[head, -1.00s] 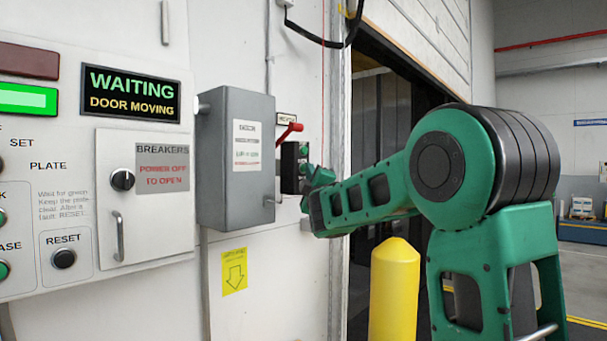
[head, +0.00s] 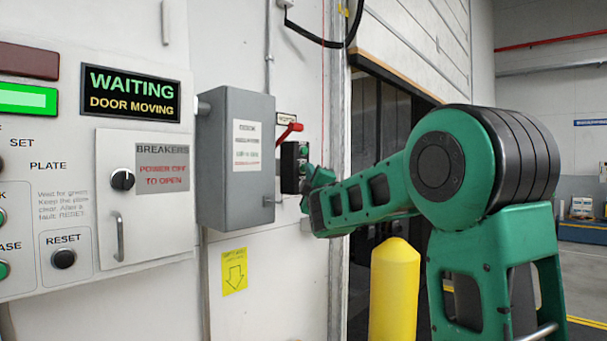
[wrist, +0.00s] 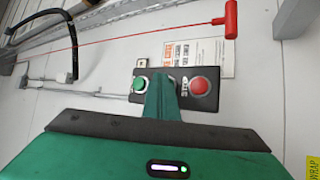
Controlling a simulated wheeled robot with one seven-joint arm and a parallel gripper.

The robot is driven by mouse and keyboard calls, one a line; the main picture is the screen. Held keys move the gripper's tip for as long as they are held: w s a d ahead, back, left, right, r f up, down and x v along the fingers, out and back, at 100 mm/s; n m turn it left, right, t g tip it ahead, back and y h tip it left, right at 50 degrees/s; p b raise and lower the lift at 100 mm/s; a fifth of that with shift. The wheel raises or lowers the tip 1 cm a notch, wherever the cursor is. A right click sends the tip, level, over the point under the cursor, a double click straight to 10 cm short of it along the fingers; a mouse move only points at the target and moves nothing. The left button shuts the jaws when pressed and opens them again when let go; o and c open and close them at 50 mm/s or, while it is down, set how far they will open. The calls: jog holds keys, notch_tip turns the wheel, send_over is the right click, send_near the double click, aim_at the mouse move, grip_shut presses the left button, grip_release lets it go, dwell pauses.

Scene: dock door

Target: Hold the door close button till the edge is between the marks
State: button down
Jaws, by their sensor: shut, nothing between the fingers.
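The dark button box (head: 291,168) is on the white wall beside the doorway. In the wrist view, the box (wrist: 212,101) shows a green button (wrist: 140,84) at left and a red button (wrist: 199,84) at right. My gripper (wrist: 165,80) is shut and empty, its tip over the box's middle between those two. It hides what lies there, and I cannot tell whether it is pressing. In the head view, my gripper (head: 307,178) is at the box's right side. The door (head: 400,70) is partly lowered, its wooden lower edge showing above the dark opening. I cannot make out the marks clearly.
A display (head: 130,94) reads WAITING, DOOR MOVING. A red pull handle (wrist: 231,20) hangs on a red cord.

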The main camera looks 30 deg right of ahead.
dwell(0.8)
jog(key=shift+s+d, duration=0.3)
jog(key=shift+s, duration=0.5)
jog(key=shift+s+d, duration=0.3)
jog(key=shift+s, duration=0.5)
jog(key=shift+s+d, duration=0.25)
jog(key=shift+s, duration=0.5)
jog(key=shift+s+d, duration=0.3)
jog(key=shift+s, duration=0.5)
jog(key=shift+f, duration=0.1)
